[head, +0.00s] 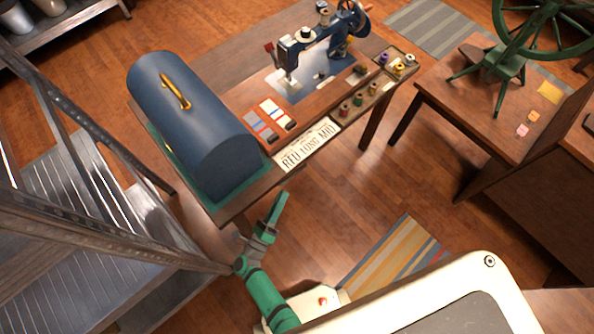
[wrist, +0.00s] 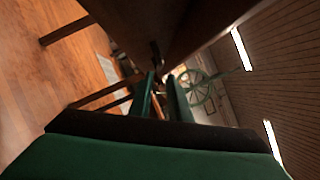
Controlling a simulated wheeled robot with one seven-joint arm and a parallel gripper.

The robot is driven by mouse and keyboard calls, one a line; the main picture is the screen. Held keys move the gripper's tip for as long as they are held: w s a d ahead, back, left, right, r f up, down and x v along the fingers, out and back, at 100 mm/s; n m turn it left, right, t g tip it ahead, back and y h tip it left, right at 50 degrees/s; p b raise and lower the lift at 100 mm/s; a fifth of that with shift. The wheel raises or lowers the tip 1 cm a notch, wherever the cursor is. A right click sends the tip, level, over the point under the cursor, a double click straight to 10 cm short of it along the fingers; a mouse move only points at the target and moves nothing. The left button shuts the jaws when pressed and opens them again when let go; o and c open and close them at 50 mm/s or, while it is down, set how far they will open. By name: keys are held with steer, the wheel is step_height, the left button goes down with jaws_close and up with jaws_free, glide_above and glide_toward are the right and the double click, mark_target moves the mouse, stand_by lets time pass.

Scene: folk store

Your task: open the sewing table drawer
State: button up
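The sewing table (head: 222,52) is a brown wooden table running diagonally across the head view, with a blue sewing machine (head: 318,42) on it. No drawer front can be clearly made out in the head view. My green gripper (head: 275,208) is at the table's near edge, low beside its front corner. In the wrist view, dark wood of the table (wrist: 118,20) fills the top, and a small dark part (wrist: 156,52), perhaps a handle, shows near the fingertips. The two green fingers of my gripper (wrist: 160,78) are apart; whether they touch that part I cannot tell.
A blue domed case (head: 190,120) stands on the table's left end. A sign (head: 306,146) and a spool tray (head: 385,80) lie along its front edge. A metal rack (head: 95,220) is close on the left. A striped rug (head: 395,255) lies on open floor.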

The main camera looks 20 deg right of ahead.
mark_target(297, 171)
steer(key=shift+m+g+h, duration=0.3)
steer(key=shift+m+g, duration=0.1)
steer(key=x, duration=1.1)
steer(key=shift+d+f, duration=0.2)
steer(key=shift+w, duration=0.1)
jaws_close()
